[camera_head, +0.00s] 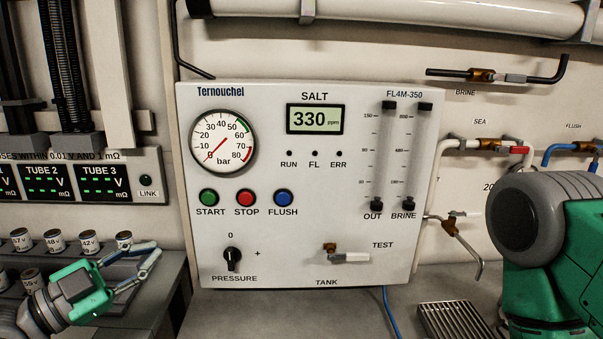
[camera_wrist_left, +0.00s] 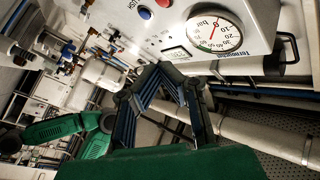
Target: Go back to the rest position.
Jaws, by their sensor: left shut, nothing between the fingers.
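My left gripper (camera_head: 143,250) is at the lower left of the head view, in front of the grey bench and left of the white control panel (camera_head: 300,262). It is shut and holds nothing. In the left wrist view its dark fingers (camera_wrist_left: 168,72) reach up towards the panel, which shows there tilted with its round gauge (camera_wrist_left: 215,32). They are apart from the panel in the head view. A green and grey part of my right arm (camera_head: 570,250) fills the right edge of the head view. My right gripper cannot be made out.
Several small labelled cylinders (camera_head: 55,240) stand by my left gripper. A tube meter (camera_head: 120,185) with green digits is above them. Pipes and valves (camera_head: 487,145) run along the wall at right. A metal grate (camera_head: 450,320) lies beside my right arm. The bench below the panel looks clear.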

